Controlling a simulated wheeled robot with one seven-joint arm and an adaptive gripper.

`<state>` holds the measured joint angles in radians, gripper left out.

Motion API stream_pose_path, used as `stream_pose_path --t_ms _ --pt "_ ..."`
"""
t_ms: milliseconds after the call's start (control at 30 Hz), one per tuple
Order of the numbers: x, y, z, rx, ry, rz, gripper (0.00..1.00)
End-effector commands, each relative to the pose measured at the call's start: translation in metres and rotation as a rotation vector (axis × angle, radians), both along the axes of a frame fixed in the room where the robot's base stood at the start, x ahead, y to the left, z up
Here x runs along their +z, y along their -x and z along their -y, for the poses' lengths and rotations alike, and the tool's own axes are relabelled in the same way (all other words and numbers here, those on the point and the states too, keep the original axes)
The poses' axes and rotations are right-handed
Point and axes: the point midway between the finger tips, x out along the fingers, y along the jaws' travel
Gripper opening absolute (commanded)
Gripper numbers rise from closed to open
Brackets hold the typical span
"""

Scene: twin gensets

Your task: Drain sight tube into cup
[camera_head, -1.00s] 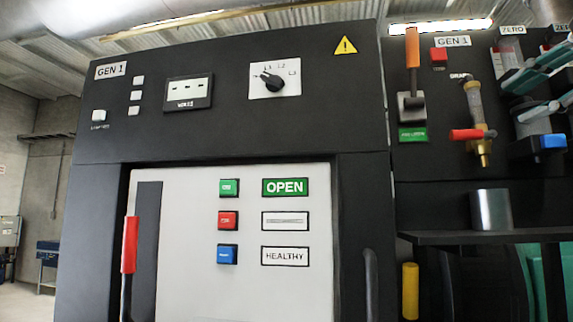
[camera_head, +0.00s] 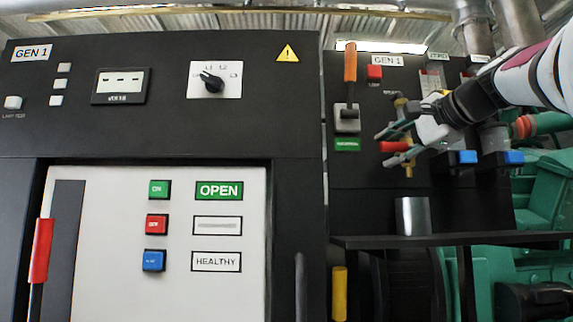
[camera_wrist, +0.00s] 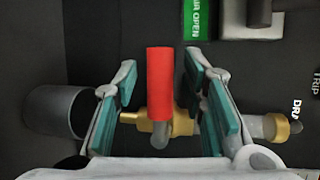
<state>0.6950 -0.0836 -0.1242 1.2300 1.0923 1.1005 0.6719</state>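The drain valve's red handle (camera_head: 393,146) sticks out to the left from a brass body (camera_head: 409,170) on the black panel. In the wrist view the red handle (camera_wrist: 160,84) stands between my gripper's teal fingers, with a visible space on each side. My gripper (camera_head: 384,147) is open at the valve and hides most of the sight tube in the head view. In the wrist view, brass fittings (camera_wrist: 273,127) show at right beside a partly visible "DRA" label. The grey metal cup (camera_head: 412,216) stands upright on the shelf below the valve; it also shows in the wrist view (camera_wrist: 50,112).
The black shelf (camera_head: 450,241) juts out under the valve. An orange-handled lever (camera_head: 350,65) and a green label (camera_head: 347,145) sit left of the valve. Blue valve handles (camera_head: 466,157) are to its right. The GEN 1 cabinet (camera_head: 295,140) stands at left.

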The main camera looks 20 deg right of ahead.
Motion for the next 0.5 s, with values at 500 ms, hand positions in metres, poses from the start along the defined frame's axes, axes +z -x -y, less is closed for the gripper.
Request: stream_pose_path --t_ms 500 --pt "-0.0002 -0.0001 0.0 0.0 0.0 -0.001 0.0"
